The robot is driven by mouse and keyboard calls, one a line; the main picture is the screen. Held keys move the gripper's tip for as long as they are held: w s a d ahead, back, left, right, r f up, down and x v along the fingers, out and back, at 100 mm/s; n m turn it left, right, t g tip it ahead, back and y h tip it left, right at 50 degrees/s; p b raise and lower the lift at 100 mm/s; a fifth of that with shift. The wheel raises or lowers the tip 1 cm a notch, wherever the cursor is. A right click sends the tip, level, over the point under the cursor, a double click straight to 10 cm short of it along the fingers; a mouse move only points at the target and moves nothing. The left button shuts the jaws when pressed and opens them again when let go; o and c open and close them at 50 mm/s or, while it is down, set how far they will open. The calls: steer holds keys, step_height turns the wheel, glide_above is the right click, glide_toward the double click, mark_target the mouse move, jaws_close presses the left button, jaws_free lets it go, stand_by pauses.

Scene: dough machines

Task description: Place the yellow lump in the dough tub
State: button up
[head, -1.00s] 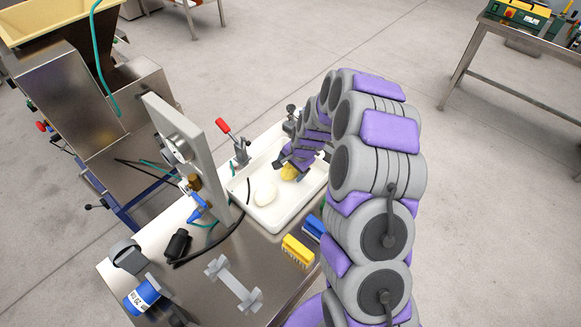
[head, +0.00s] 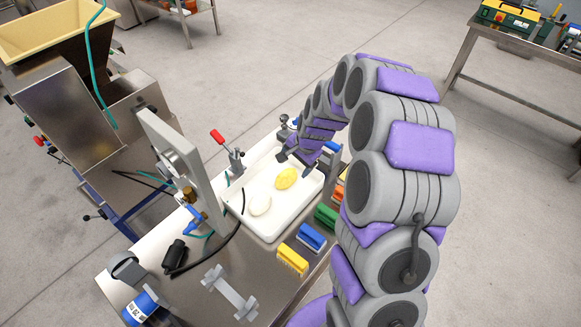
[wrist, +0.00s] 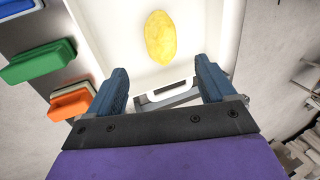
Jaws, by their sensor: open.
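The yellow lump (head: 286,178) lies on the floor of a shallow white tub (head: 284,213), beside a white lump (head: 260,205). In the wrist view the yellow lump (wrist: 160,38) shows whole on the white tub floor (wrist: 118,28). My gripper (head: 296,164) is over the tub's right rear side, just behind and to the right of the yellow lump.
Yellow, blue, green and orange brushes (head: 310,237) line the tub's right and near side. A red-handled clamp (head: 226,147) and a grey upright frame (head: 172,160) stand to the left. A grey metal part (head: 230,293) lies on the near steel bench.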

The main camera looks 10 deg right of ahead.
steer(key=s+a+r+n+g, duration=0.1)
steer(key=s+a+r+n, duration=0.15)
steer(key=s+r, duration=0.45)
steer(key=s+a+r+n+g, duration=0.1)
steer(key=s+a+r+n, duration=0.15)
steer(key=s+r, duration=0.4)
steer(key=s+d+r+n+g+h, duration=0.1)
steer(key=s+r+n, duration=0.1)
steer(key=s, duration=1)
steer(key=s+d+r+n+g+h, duration=0.1)
steer(key=s+r+n, duration=0.1)
steer(key=s, duration=1.1)
steer(key=shift+s+r+n+g, duration=0.15)
steer(key=shift+s+n+g, duration=0.15)
steer(key=shift+n, duration=0.6)
steer(key=shift+w+d, duration=0.1)
